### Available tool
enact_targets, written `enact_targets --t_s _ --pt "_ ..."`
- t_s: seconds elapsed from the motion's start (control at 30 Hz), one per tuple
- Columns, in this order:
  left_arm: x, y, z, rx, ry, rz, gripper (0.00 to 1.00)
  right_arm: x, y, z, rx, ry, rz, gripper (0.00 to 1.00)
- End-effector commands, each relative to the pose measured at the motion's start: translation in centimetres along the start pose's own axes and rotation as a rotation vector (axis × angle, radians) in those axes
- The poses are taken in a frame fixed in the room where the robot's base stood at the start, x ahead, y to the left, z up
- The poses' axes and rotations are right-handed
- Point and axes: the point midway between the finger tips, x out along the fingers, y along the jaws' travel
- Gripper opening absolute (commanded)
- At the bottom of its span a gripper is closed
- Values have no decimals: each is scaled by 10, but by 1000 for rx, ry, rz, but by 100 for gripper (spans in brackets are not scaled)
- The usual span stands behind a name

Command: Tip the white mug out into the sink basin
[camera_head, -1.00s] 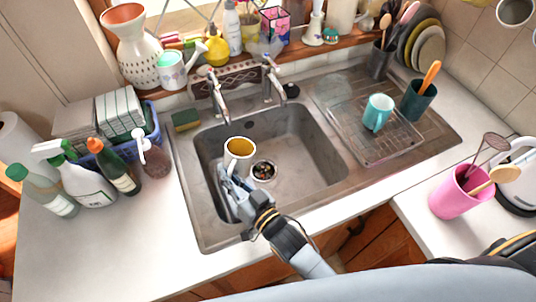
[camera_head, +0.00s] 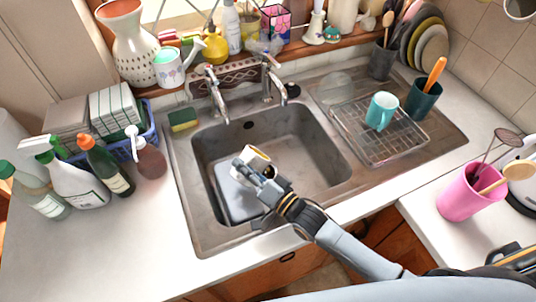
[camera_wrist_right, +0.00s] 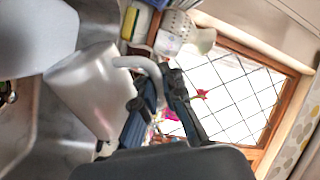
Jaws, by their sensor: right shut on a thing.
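The white mug (camera_head: 248,160) is over the sink basin, tilted with its mouth to the upper right in the head view. Some yellow-brown shows inside its rim. In the right wrist view the mug (camera_wrist_right: 90,88) is large, with its handle towards the fingers. My right gripper (camera_head: 256,176) is shut on the mug at its handle side. The grey sink basin (camera_head: 315,150) lies around and below them. The drain is mostly hidden behind the mug and gripper. My left gripper is not in view.
Two taps (camera_head: 218,98) stand behind the basin. A sponge (camera_head: 183,120) lies at its back left corner. A wire rack (camera_head: 385,145) with a teal mug (camera_head: 381,111) is on the right. A flat blue-grey piece (camera_head: 238,202) shows in the basin's left part. The basin's right part is clear.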

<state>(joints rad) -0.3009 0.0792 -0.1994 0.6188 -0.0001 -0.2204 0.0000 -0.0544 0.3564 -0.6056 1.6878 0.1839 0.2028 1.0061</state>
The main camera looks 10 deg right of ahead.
Motion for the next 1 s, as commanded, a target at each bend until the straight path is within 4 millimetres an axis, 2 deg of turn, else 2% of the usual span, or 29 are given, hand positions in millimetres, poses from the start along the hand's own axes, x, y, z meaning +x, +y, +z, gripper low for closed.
enact_targets --t_s 0.07,0.1,0.23,0.27,0.33,0.37,0.43,0.47,0.53,0.57,0.63,0.67,0.7,0.77,0.8,0.87,1.0 --pt "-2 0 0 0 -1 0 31 8 0 -10 37 -6 -82 0" --pt "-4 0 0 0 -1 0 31 6 -5 -11 69 -1 -70 0" --pt "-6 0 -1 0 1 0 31 8 -7 -16 127 -4 -98 0" --pt "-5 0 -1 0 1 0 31 13 10 -10 132 -41 -77 0" --pt "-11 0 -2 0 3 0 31 11 -2 -17 159 -27 -85 0" --pt "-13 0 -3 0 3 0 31 16 15 -9 166 -59 -53 0" --pt "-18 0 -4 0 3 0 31 14 3 -17 186 -46 -64 0" --pt "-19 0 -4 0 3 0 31 17 20 -8 196 -75 -30 0" --pt "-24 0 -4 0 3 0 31 16 8 -16 210 -64 -43 0" --pt "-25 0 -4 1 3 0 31 19 26 -6 221 -89 -6 0" --pt "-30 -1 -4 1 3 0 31 18 14 -14 230 -78 -21 0" --pt "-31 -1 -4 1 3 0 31 20 31 -4 243 -100 17 0" --pt "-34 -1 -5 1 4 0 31 20 21 -11 248 -91 2 0" --pt "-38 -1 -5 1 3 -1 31 32 3 -6 287 -110 -26 0" --pt "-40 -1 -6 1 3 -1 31 28 7 -9 286 -108 -13 0" --pt "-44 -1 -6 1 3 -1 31 35 -5 -10 315 -114 -29 0" --pt "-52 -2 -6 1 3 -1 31 36 -12 -15 333 -114 -28 0"
